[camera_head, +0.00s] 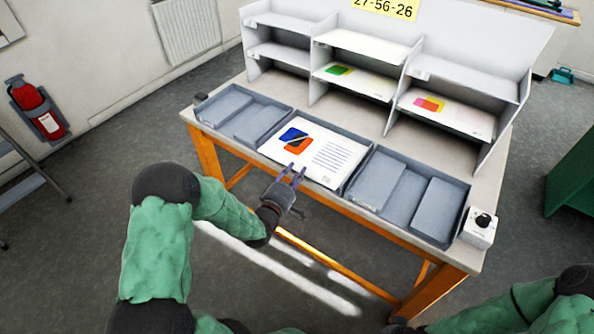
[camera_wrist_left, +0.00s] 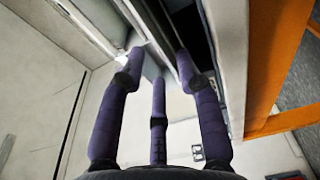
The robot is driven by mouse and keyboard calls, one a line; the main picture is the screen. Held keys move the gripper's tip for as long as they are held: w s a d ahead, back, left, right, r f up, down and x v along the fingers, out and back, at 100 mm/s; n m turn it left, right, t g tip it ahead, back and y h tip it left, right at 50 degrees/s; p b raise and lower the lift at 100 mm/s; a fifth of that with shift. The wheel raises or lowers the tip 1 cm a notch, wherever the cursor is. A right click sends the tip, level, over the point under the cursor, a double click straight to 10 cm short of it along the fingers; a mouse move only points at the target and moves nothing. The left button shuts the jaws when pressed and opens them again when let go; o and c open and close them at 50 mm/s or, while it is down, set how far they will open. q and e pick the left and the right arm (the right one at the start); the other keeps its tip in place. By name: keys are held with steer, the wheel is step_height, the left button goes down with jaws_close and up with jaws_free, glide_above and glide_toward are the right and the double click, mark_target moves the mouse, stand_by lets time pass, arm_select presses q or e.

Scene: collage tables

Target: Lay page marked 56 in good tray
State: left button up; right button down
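A white page (camera_head: 345,140) with a blue and orange picture and lines of text lies at the middle tray (camera_head: 355,177) on the table. Its number is too small to read. My left gripper (camera_head: 292,172) is at the table's front edge, its fingertips at the page's near edge. In the left wrist view the fingers (camera_wrist_left: 158,58) are spread, with pale and grey edges just beyond them; I cannot tell whether they touch the page. No tray label is readable, so I cannot tell which is the good tray. My right gripper is out of view.
Grey trays stand to the left (camera_head: 232,112) and right (camera_head: 408,195). Behind, a shelf unit (camera_head: 365,42) holds a green-pictured page (camera_head: 352,80) and a pink-orange one (camera_head: 450,115). A sign (camera_head: 386,8) reads 27-56-26. A knobbed box (camera_head: 478,232) sits at the right corner.

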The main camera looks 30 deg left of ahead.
arm_select(q)
steer(key=s, duration=1)
steer(key=shift+s+d, duration=0.35)
steer(key=shift+d, duration=0.05)
steer(key=shift+c, duration=0.3)
